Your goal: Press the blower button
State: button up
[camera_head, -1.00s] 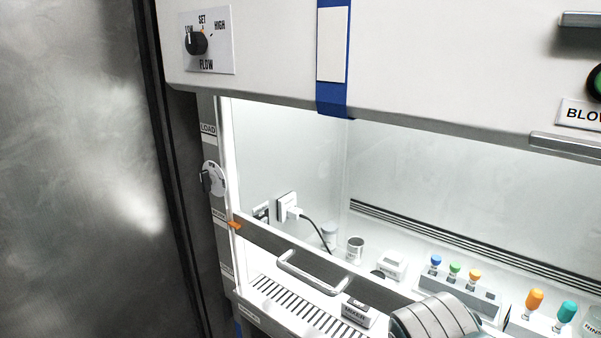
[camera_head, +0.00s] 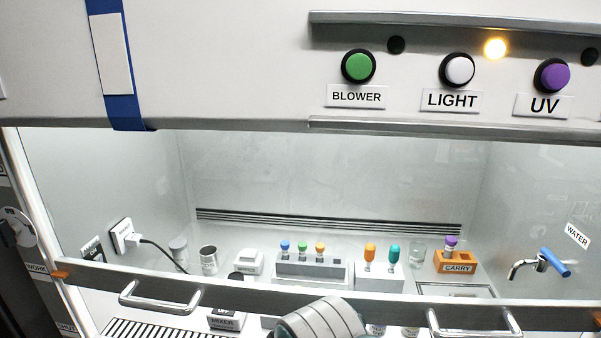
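The blower button (camera_head: 358,67) is a round green button in a black ring on the front panel of the hood, right of centre at the top. Its label (camera_head: 357,96) reads BLOWER and sits just below it. A white LIGHT button (camera_head: 459,70) and a purple UV button (camera_head: 552,76) are in the same row to its right. A ribbed grey rounded part, likely of my arm, shows at the bottom centre, well below the button. My gripper's fingers are not visible.
Metal rails run above and below the row. The sash (camera_head: 255,298) with two handles crosses the hood's lower front. Inside stand a tube rack (camera_head: 310,269), an orange CARRY holder (camera_head: 455,262) and a blue-handled water tap (camera_head: 552,262).

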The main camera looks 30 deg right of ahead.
aim_at(359, 66)
jog(key=k+l, duration=0.3)
jog(key=k, duration=0.3)
jog(key=k+l+z, duration=0.15)
jog(key=k+l, duration=0.15)
jog(key=k, duration=0.3)
jog(key=k+l, duration=0.4)
jog(key=k, duration=0.2)
jog(key=k+l+z, duration=0.1)
jog(key=k+l, duration=0.3)
jog(key=k, duration=0.2)
